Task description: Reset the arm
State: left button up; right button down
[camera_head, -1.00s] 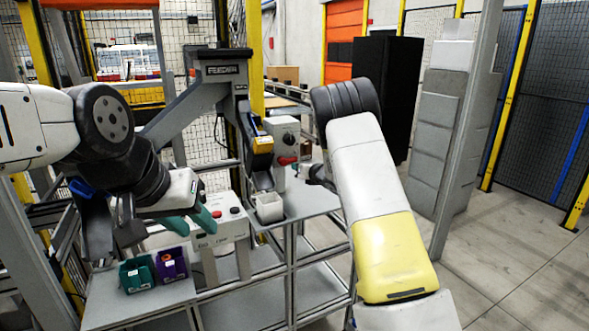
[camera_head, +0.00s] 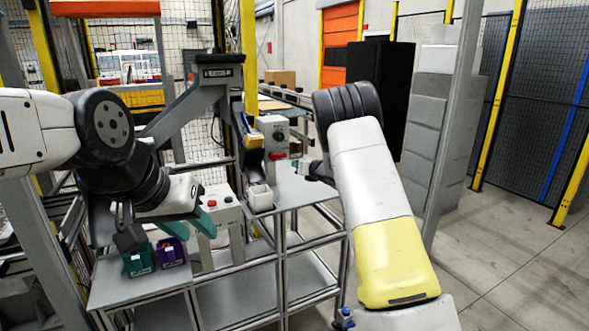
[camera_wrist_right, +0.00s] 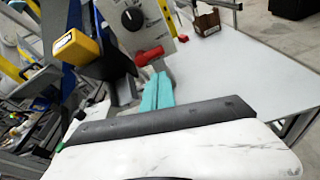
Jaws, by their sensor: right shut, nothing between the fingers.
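My right arm, white with a yellow cover, reaches forward in the head view and hides most of its own wrist. In the right wrist view my right gripper (camera_wrist_right: 157,93) shows teal fingers close together, with nothing between them. They are in front of a grey control box (camera_wrist_right: 135,18) with a black knob and a red switch, over a pale table top (camera_wrist_right: 235,75). My left gripper (camera_head: 190,227) has two teal fingers spread apart and empty in the head view. It is above or near a green bin (camera_head: 138,261) and a purple bin (camera_head: 171,252).
A white box with a red button (camera_head: 220,208) and a small white container (camera_head: 260,198) stand near my left gripper. A yellow-ended feeder part (camera_wrist_right: 77,48) is close left of my right gripper. Open floor (camera_head: 500,255) lies at right.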

jog(key=shift+s, duration=0.2)
